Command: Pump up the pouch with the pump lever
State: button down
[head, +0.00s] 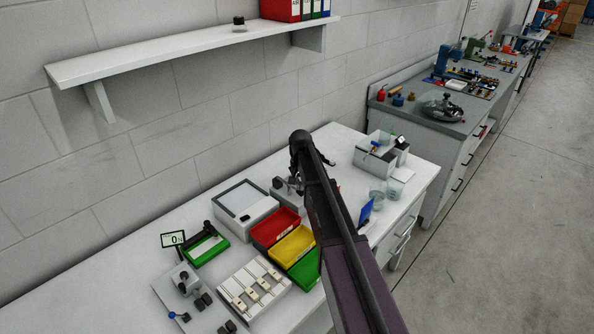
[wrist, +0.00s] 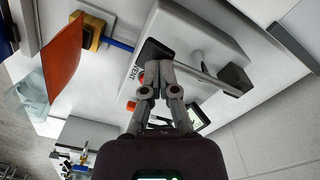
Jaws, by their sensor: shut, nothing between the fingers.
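In the wrist view my gripper (wrist: 158,72) is shut and empty. An orange-red sheet (wrist: 64,48), perhaps the pouch, hangs at the left by a yellow clamp (wrist: 90,30). In the head view my arm hides much of this area; a grey block (head: 287,195) shows beside it.
A small display (wrist: 197,117) and a red knob (wrist: 131,106) lie near my fingers. Red (head: 272,229), yellow (head: 291,248) and green bins stand left of my arm. Clear cups (head: 378,193) stand to its right. A shelf (head: 190,47) overhangs the bench.

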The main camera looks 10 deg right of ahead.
jog(key=shift+r+p, duration=2.75)
jog(key=shift+r, duration=0.2)
jog(key=shift+f, duration=0.1)
jog(key=shift+f+b, duration=3.15)
jog(key=shift+b, duration=0.1)
notch_tip(320, 180, up, 6)
jog(key=p, duration=0.6)
jog(key=shift+r, duration=0.25)
jog(key=shift+f, duration=0.2)
jog(key=shift+f+b, duration=3)
jog(key=shift+f, duration=0.05)
notch_tip(320, 180, up, 6)
jog(key=p, duration=0.6)
jog(key=shift+r, duration=0.25)
